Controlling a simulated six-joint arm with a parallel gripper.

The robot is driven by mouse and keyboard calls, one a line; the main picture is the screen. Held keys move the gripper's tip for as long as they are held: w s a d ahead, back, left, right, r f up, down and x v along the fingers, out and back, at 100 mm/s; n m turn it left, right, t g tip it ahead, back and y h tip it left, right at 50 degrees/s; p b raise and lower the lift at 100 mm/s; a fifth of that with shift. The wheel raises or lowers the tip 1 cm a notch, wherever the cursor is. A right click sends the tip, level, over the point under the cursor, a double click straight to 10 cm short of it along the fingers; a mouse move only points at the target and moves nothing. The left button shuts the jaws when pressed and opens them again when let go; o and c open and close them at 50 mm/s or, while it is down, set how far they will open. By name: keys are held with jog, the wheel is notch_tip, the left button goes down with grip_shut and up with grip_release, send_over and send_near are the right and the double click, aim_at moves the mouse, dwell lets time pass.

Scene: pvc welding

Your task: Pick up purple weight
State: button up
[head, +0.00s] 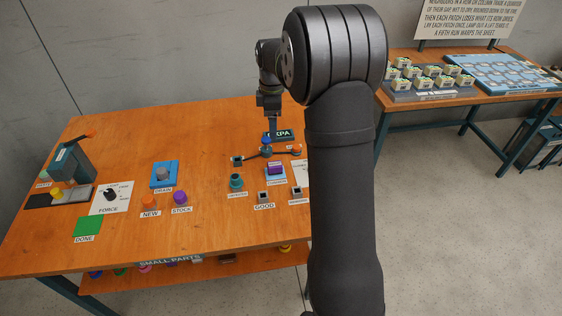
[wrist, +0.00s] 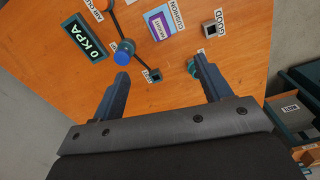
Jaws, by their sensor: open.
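The purple weight (head: 275,169) is a small block on a light-blue cushion pad (head: 274,179) on the wooden table. In the wrist view the purple weight (wrist: 157,29) shows its marked top, beyond my fingertips near the top of the picture. My gripper (wrist: 161,70) is open, with nothing between its fingers, and is apart from the weight. In the head view my gripper (head: 273,124) is above the back of the table, behind the weight; my arm covers the table's right part.
A blue-topped knob (wrist: 123,52) and dark pipes lie near my left finger, beside the 0 KPA display (wrist: 82,38). A teal fitting (head: 236,181) and the small GOOD socket (head: 263,195) are near the weight. A purple cylinder (head: 180,197) stands at STOCK.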

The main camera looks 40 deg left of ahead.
jog(key=m, duration=1.6)
send_over(275, 164)
jog(key=f, duration=1.3)
jog(key=shift+a, duration=0.3)
jog(key=shift+d+f, duration=0.15)
jog(key=shift+f, duration=1.2)
jog(key=shift+d+f, duration=0.15)
jog(key=shift+f, duration=1.2)
jog(key=shift+c, duration=0.4)
jog(key=shift+r, duration=0.1)
jog(key=c, duration=1.4)
